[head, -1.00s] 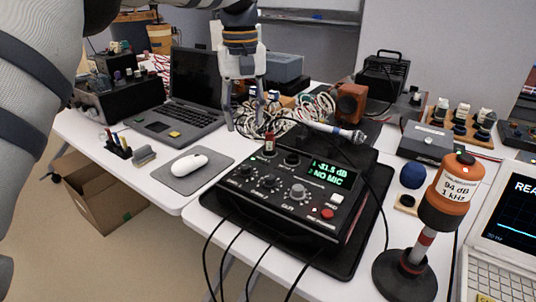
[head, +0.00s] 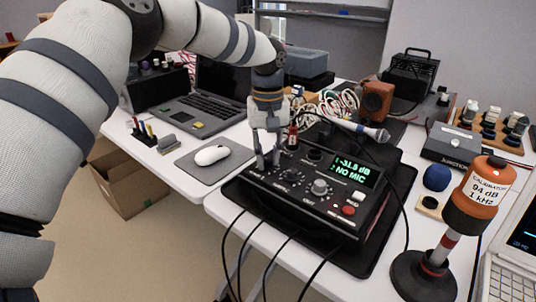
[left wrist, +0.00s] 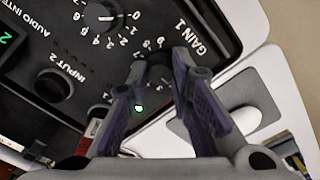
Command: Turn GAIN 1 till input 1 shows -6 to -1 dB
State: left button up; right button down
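The black audio interface (head: 331,222) sits on a dark mat; its green display (head: 355,175) reads about -31.8 dB for input 1 and NO MIC for input 2. My left gripper (head: 268,162) points down at the left end of the knob row and hides GAIN 1 in the head view. In the left wrist view the dark GAIN 1 knob (left wrist: 159,74) lies between the two fingertips, beside its label. The fingers are apart, one on each side of the knob; whether they touch it I cannot tell. My right gripper is not in view.
A microphone (head: 367,132) lies behind the interface. An orange calibrator (head: 478,190) stands on a black stand (head: 423,277) to the right. A mouse (head: 211,155) lies on a grey pad at left, near a laptop (head: 205,108). Black cables hang off the front edge.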

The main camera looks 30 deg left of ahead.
pick_arm(q)
grip_shut()
